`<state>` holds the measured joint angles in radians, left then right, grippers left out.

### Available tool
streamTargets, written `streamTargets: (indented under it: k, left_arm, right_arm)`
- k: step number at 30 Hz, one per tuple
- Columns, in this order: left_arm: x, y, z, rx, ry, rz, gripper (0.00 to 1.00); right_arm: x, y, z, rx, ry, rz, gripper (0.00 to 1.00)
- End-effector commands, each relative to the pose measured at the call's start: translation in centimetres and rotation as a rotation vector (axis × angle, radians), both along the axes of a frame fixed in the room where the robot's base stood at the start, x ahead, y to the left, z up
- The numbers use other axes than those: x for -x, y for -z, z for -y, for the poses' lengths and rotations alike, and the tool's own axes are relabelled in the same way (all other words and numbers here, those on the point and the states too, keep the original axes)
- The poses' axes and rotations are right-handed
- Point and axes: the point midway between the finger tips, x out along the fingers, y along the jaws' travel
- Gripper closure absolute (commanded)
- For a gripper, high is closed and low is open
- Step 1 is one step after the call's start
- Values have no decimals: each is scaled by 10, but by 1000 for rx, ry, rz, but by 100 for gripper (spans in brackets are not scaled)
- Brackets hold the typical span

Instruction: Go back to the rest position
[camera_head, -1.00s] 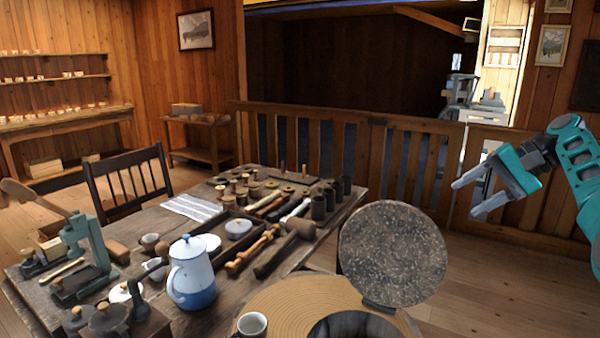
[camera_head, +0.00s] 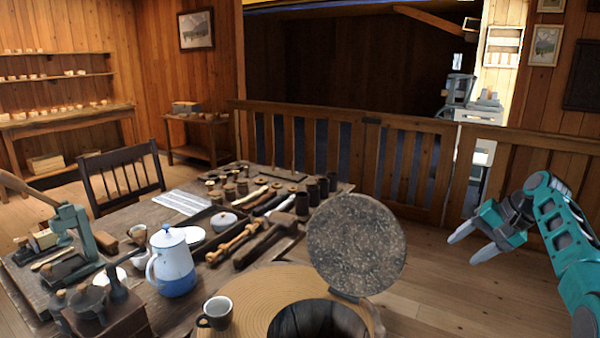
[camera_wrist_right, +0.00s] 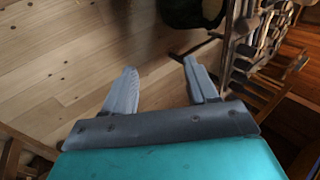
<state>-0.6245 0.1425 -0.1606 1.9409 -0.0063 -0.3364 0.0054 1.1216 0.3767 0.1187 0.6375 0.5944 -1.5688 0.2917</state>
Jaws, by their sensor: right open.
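My right gripper (camera_head: 472,245) is on the right side of the head view, over the wooden floor and in front of the railing. Its two grey fingers are apart, with nothing between them. In the right wrist view the open fingers (camera_wrist_right: 162,85) point out over the floor and the space between them is empty. The gripper is apart from the table and its things. My left gripper is not in the head view.
A wooden table (camera_head: 125,215) holds tools, spools, a blue-and-white pot (camera_head: 171,265) and a hand press (camera_head: 75,235). Bare floor (camera_head: 430,285) lies between there and my gripper.

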Motion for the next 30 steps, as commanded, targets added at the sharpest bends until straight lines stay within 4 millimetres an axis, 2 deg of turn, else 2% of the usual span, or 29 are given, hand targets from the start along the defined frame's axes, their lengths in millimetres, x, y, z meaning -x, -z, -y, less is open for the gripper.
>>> streamTargets:
  k: [1, 6, 11, 15, 18, 22, 26, 30]
  left_arm:
    - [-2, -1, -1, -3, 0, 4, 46]
    - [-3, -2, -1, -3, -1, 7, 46]
    - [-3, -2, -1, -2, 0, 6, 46]
    - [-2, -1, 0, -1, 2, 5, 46]
    - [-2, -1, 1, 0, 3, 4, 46]
    - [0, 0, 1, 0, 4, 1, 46]
    - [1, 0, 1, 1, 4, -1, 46]
    - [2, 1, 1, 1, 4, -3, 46]
  right_arm:
    - [4, 29, 1, 52, 0, 1, 42]
    - [22, 113, 0, 255, -27, 56, 42]
    - [54, 183, -13, 422, -96, 131, 42]
    - [92, 230, -33, 538, -178, 211, 42]
    - [124, 256, -54, 600, -243, 278, 42]
    - [171, 277, -84, 657, -325, 374, 42]
    - [222, 285, -118, 690, -396, 480, 42]
    - [275, 277, -153, 705, -450, 595, 42]
